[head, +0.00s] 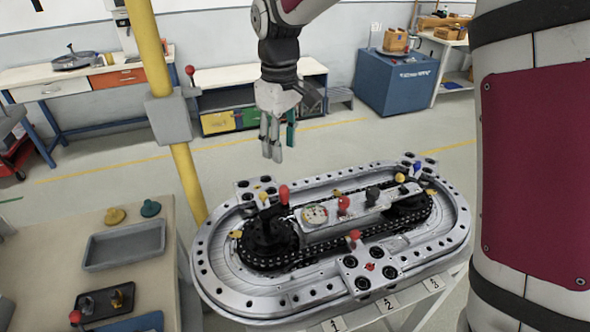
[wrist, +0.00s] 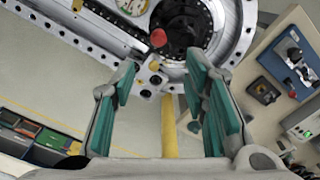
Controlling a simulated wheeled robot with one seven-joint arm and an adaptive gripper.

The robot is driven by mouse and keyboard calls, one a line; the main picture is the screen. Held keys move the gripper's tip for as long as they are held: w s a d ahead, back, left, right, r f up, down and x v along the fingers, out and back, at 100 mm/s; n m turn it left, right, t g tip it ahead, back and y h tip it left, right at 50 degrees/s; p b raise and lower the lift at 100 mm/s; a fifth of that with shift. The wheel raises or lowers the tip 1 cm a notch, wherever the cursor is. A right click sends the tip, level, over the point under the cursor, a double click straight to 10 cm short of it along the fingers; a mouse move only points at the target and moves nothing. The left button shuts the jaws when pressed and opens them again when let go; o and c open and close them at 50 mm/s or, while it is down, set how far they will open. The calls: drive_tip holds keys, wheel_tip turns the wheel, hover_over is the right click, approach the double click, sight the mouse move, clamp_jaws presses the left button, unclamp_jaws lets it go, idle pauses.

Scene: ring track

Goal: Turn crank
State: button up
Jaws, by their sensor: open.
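The oval ring track (head: 214,285) stands on a bench in the head view. A crank with a red knob (head: 283,195) rises over the black toothed hub (head: 268,240) at the track's left end. The red knob also shows in the wrist view (wrist: 158,38), in front of the dark hub (wrist: 188,22). My gripper (head: 278,147) is open and empty. It hangs above the far side of the track, apart from the knob. In the wrist view its teal-padded fingers (wrist: 163,85) are spread, with the knob beyond their tips.
A yellow post (head: 185,170) with a grey box (head: 169,117) stands left of the track. A side table (head: 70,245) with a grey tray (head: 125,245) is at the left. Other red knobs (head: 344,204) stand along the track's middle. The floor behind is open.

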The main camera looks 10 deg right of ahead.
sight(284, 187)
wheel_tip(284, 187, down, 14)
drive_tip(key=shift+w+d+f+p, duration=0.1)
drive_tip(key=shift+w+p, duration=0.05)
drive_tip(key=shift+p, duration=1.1)
clamp_jaws()
